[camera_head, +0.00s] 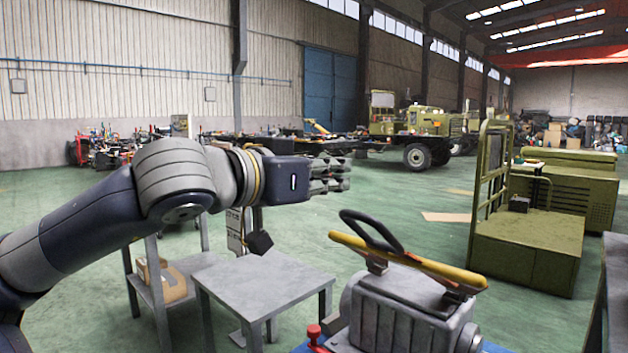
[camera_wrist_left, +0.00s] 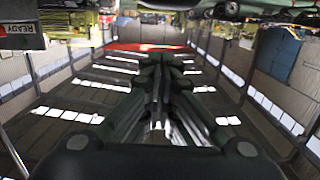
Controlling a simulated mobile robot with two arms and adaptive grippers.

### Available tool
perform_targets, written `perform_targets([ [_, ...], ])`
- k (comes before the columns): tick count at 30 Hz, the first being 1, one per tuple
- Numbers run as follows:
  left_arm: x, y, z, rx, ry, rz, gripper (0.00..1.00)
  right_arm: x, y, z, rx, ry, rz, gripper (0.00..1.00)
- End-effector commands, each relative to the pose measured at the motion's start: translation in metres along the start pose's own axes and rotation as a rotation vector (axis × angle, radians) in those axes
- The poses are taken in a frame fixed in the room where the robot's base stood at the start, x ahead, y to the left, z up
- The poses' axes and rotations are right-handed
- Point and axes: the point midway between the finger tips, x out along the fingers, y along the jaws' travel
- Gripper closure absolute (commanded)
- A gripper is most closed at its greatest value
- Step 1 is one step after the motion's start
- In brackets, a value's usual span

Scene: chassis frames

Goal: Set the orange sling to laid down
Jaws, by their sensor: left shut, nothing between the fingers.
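A long orange-yellow bar (camera_head: 410,262), the only clearly orange part near me, lies slightly tilted across brackets on a grey metal housing (camera_head: 410,308) in the head view. A black loop (camera_head: 371,231) stands up just behind the bar. I cannot tell whether bar and loop are one piece. My left gripper (camera_head: 335,175) is shut and empty, pointing right, in the air above and left of the bar, apart from it. Its shut fingers also show in the left wrist view (camera_wrist_left: 160,95). My right gripper is not in view.
A small grey table (camera_head: 265,285) stands left of the housing. A shelf with a cardboard box (camera_head: 160,282) is further left. A red knob (camera_head: 314,333) is at the housing's front left. An olive machine frame (camera_head: 530,235) stands right. Green floor lies open behind.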

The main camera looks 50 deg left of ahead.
Motion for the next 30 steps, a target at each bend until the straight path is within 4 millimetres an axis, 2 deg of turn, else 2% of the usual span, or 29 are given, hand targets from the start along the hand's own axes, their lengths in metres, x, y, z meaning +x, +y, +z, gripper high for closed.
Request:
perform_targets([
  [1, -0.011, -0.001, -0.001, 0.004, 0.008, -0.005, 1.00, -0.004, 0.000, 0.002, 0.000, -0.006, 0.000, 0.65],
  [3, -0.022, -0.001, -0.002, 0.001, 0.007, -0.004, 1.00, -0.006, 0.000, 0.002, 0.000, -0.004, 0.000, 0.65],
  [9, -0.040, -0.001, -0.004, 0.000, 0.004, -0.001, 1.00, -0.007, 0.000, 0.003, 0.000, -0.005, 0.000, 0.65],
  [30, -0.044, 0.000, -0.003, -0.001, 0.001, 0.001, 1.00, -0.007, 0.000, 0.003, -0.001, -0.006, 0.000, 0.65],
])
